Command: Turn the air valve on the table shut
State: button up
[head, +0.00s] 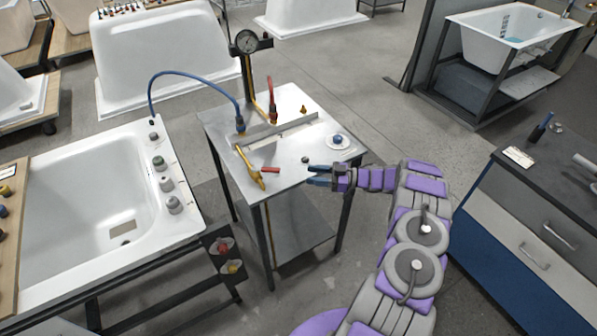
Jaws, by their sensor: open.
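The metal table (215,128) stands in the middle of the head view. A gauge (246,41) is mounted on a post at its back, and a blue hose (190,75) runs down to a fitting on the top. A red upright lever (272,86) stands by a bar across the table, likely the air valve's handle; its exact joint is too small to make out. My gripper (319,175) is open and empty at the table's front right edge, with blue fingers pointing left. It is apart from the lever, nearer to me.
A yellow tool (247,165), a small red piece (270,169) and a white dish (349,148) with a blue knob lie on the table. A bathtub (75,190) stands at left, a dark workbench (560,165) at right. Grey floor is open between table and workbench.

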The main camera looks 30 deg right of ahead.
jog(key=shift+v, duration=1.7)
